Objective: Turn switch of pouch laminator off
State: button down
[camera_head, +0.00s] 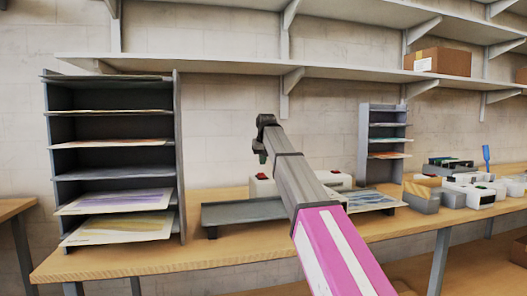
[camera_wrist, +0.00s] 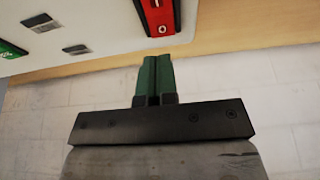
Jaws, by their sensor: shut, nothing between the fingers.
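The pouch laminator is a white machine (camera_head: 262,187) on the bench, partly hidden behind my arm in the head view. In the wrist view its white casing (camera_wrist: 100,20) fills the upper left. Its red rocker switch (camera_wrist: 161,14), with a white O mark near the lower end, sits at the top centre. My gripper (camera_wrist: 157,58) has its green fingers together with nothing between them. The fingertips are just below the switch's lower end in the picture; I cannot tell whether they touch it. In the head view my gripper (camera_head: 262,155) is above the laminator.
Dark buttons (camera_wrist: 76,49) and a green panel (camera_wrist: 12,50) are on the casing left of the switch. A grey tray (camera_head: 242,212) lies in front of the laminator. A tall paper rack (camera_head: 180,150) stands left; a smaller rack (camera_head: 364,145) and other machines (camera_head: 475,193) stand right.

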aim_at(262, 174)
jog(key=shift+s+x, duration=0.2)
jog(key=shift+x, duration=0.75)
jog(key=shift+s+x, duration=0.2)
jog(key=shift+x, duration=0.75)
jog(key=shift+d+f, duration=0.1)
jog(key=shift+f, duration=0.05)
jog(key=shift+w, duration=0.1)
